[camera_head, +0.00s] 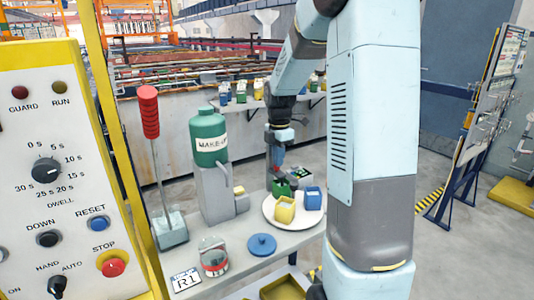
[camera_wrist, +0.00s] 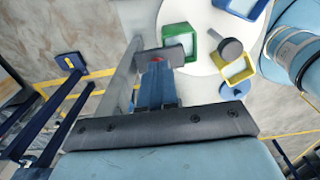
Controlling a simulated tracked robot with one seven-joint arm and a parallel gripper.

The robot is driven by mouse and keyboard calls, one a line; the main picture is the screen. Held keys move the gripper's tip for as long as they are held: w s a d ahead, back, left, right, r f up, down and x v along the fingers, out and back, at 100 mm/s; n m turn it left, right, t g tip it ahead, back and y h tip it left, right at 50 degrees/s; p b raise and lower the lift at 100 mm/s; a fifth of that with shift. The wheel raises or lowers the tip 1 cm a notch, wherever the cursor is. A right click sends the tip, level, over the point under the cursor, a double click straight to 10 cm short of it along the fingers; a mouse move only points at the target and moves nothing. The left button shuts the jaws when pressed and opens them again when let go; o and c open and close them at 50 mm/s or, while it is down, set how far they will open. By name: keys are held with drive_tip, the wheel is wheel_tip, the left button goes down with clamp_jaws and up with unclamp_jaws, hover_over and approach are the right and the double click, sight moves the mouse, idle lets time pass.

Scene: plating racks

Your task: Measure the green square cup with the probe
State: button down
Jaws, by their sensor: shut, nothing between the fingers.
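The green square cup (camera_head: 281,188) stands on a round white plate (camera_head: 270,216). In the wrist view the green cup (camera_wrist: 190,34) is open-topped, just beyond my fingertips. My gripper (camera_head: 276,168) points down at the plate, very close to the green cup. I cannot tell whether they touch. In the wrist view my gripper (camera_wrist: 162,62) is shut and empty. A rod with a red ribbed handle (camera_head: 150,112) stands upright in a grey block (camera_head: 171,231) at the left; it may be the probe, but I cannot tell for sure.
A yellow square cup (camera_head: 284,209) and a blue one (camera_head: 312,199) share the plate. A grey round-headed piece (camera_wrist: 231,49) lies by the cups. A green bottle (camera_head: 209,137), a red-and-silver round device (camera_head: 213,256) and a blue lid (camera_head: 262,245) stand on the table. A control panel (camera_head: 45,130) borders the left.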

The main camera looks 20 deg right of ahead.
drive_tip(key=shift+s+a+f, duration=0.1)
drive_tip(key=shift+a+f, duration=0.05)
drive_tip(key=shift+f, duration=0.2)
drive_tip(key=shift+a+f, duration=0.1)
drive_tip(key=shift+r, duration=0.4)
wheel_tip(320, 180, up, 14)
drive_tip(key=shift+d, duration=0.25)
drive_tip(key=shift+f, duration=0.1)
idle(1.1)
